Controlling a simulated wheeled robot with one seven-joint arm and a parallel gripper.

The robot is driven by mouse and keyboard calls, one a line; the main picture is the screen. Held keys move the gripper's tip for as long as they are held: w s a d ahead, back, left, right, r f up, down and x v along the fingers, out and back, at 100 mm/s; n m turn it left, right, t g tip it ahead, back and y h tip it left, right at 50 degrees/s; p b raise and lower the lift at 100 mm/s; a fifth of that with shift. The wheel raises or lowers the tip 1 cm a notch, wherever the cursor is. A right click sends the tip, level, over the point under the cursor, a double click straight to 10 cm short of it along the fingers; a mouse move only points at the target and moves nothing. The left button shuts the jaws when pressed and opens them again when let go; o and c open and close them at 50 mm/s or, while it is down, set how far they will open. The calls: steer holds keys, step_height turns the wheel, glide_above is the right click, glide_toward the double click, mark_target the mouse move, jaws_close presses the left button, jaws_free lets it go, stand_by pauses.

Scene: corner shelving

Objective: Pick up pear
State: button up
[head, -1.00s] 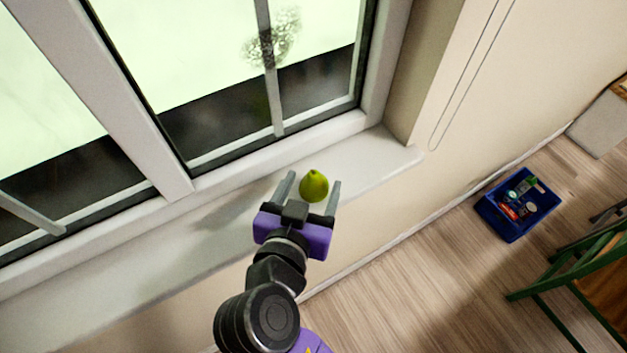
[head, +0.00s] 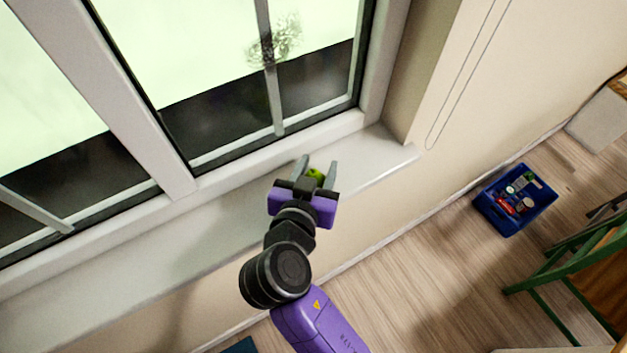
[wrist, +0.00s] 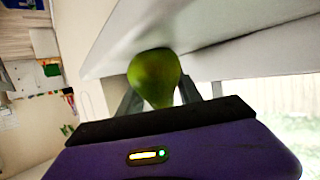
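The green pear (head: 316,174) shows between the two fingers of my gripper (head: 318,168) in the head view, over the white window sill (head: 381,157). My gripper hides part of it. In the wrist view the pear (wrist: 154,72) has its narrow end toward my gripper and its round end away. The grey fingers (wrist: 160,98) lie along both of its sides and appear to touch it. My gripper looks shut on the pear. I cannot tell whether the pear still touches the sill.
The window frame (head: 172,165) rises just behind the sill, with glass beyond. The beige wall (head: 480,120) runs to the right. A blue crate (head: 491,207) with several items stands on the wooden floor, near a green chair (head: 545,290). The rest of the sill is clear.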

jaws_close()
